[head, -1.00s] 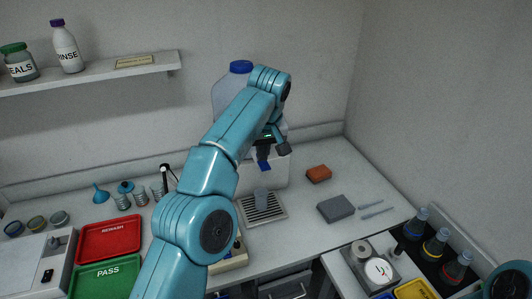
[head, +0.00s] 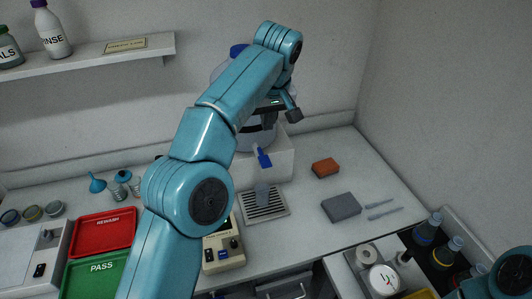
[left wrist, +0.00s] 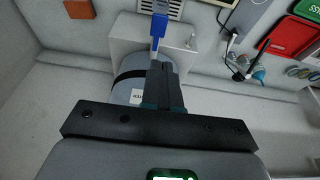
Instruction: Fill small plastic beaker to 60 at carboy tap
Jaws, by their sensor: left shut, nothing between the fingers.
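The carboy (head: 256,140) stands on a white block, partly hidden behind my left arm; it also shows in the left wrist view (left wrist: 128,90) with a dark strap. Its blue tap (head: 264,157) hangs at the front and shows in the left wrist view too (left wrist: 158,28). My left gripper (head: 268,120) is shut and empty, above the tap. Its fingers (left wrist: 162,70) point towards the tap. My right gripper is out of view.
A red sponge (head: 325,167) and a grey block (head: 341,207) lie right of the drip tray. A beige instrument (head: 222,250) stands in front. Red (head: 105,232) and green (head: 97,273) trays lie left. Bottles (head: 428,226) and a dial device (head: 383,279) are at the lower right.

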